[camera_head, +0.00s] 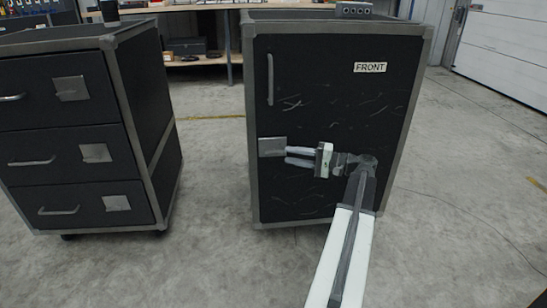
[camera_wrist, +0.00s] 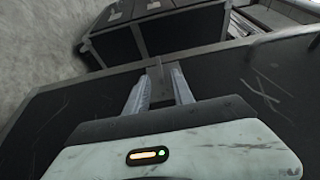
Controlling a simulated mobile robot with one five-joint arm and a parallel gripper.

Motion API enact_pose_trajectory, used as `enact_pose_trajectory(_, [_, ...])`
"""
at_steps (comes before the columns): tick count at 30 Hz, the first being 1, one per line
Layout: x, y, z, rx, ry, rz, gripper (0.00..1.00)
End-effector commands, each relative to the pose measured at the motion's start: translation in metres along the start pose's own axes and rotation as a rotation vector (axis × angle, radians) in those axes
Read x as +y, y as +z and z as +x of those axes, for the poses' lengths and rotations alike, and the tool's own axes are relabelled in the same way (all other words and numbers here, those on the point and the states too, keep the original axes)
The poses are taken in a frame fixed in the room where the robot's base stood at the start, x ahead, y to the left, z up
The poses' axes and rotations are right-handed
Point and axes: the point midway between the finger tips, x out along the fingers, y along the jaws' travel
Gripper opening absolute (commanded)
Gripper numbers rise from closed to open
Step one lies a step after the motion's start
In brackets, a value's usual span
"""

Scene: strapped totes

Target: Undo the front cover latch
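The front cover is the black door (camera_head: 330,110) of a grey-edged case, marked with a FRONT label (camera_head: 370,67). Its latch (camera_head: 272,146) is a small grey metal plate at the door's left edge, and the door looks closed. My gripper (camera_head: 287,156) reaches in from the right, with its fingers pointing left at the latch's right edge. In the wrist view my gripper (camera_wrist: 160,75) has its two fingers apart, and a narrow grey latch piece (camera_wrist: 156,70) shows between their tips. I cannot tell whether the fingers touch it.
A vertical door handle (camera_head: 270,80) is above the latch. A black drawer cabinet (camera_head: 70,130) stands to the left, with a floor gap between. A small grey block (camera_head: 353,9) lies on top of the case.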

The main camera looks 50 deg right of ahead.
Motion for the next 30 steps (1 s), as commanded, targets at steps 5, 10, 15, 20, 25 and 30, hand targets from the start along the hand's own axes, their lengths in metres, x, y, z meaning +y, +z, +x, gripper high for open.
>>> enact_pose_trajectory(5, [0.000,0.001,0.034,-0.004,0.001,0.000,0.29])
enact_pose_trajectory(10, [0.000,0.001,0.060,-0.002,0.001,0.000,0.29])
enact_pose_trajectory(15, [0.001,0.001,0.070,-0.001,0.002,0.000,0.29])
enact_pose_trajectory(20, [0.001,0.000,0.070,0.000,0.002,0.000,0.29])
enact_pose_trajectory(25, [0.001,0.000,0.069,0.000,0.002,0.000,0.00])
enact_pose_trajectory(30, [0.000,0.000,0.069,0.001,0.003,0.000,0.00])
